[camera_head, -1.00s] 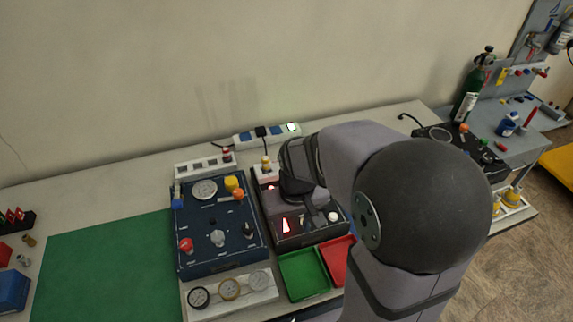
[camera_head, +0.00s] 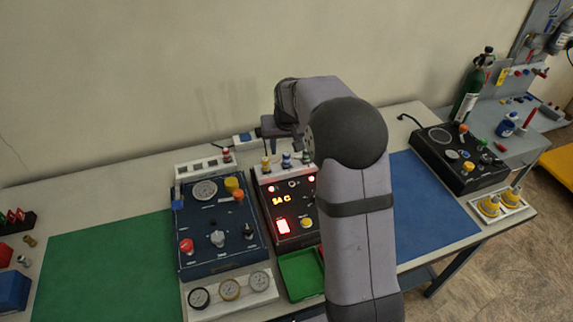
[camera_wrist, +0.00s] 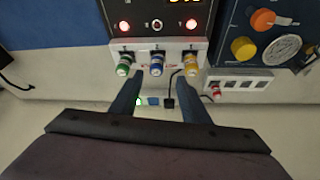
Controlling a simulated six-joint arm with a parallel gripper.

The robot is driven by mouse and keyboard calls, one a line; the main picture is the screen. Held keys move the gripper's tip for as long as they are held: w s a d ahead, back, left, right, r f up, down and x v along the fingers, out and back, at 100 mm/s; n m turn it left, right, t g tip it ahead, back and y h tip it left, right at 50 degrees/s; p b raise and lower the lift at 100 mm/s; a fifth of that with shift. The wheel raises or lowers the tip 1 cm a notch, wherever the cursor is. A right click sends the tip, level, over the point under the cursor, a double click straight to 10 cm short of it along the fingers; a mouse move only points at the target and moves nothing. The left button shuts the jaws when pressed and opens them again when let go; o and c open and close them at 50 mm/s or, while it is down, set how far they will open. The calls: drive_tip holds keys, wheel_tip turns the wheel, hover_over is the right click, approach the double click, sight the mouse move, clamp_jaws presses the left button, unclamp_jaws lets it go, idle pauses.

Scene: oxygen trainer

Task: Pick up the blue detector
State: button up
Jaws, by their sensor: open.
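The blue detector (camera_wrist: 157,64) stands in a white holder (camera_wrist: 188,45) between a green-topped detector (camera_wrist: 124,64) and a yellow-topped one (camera_wrist: 191,63). The blue detector also shows in the head view (camera_head: 286,160). My gripper (camera_wrist: 157,76) is open and empty, with one finger toward each side of the blue detector in the wrist view. In the head view my gripper (camera_head: 282,142) is above and behind the holder. I cannot tell whether the fingertips are level with the detector.
The black panel with lit red displays (camera_head: 284,205) is in front of the holder. The blue panel with knobs (camera_head: 212,222) and a white socket strip (camera_head: 195,167) are to its left. A power strip (camera_head: 245,137) lies near the wall. Blue mat (camera_head: 405,225) is clear.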

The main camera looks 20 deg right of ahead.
sight(287, 155)
drive_tip(key=shift+w+f, duration=0.2)
drive_tip(key=shift+f, duration=0.35)
drive_tip(key=shift+d+f+p, duration=0.2)
drive_tip(key=shift+f+p, duration=0.15)
drive_tip(key=shift+p, duration=0.25)
drive_tip(key=p+x, duration=0.1)
drive_tip(key=x, duration=0.2)
drive_tip(key=shift+s+d+p, duration=0.1)
drive_tip(key=shift+d+p, duration=0.1)
drive_tip(key=shift+p, duration=0.2)
drive_tip(key=shift+x, duration=0.75)
clamp_jaws()
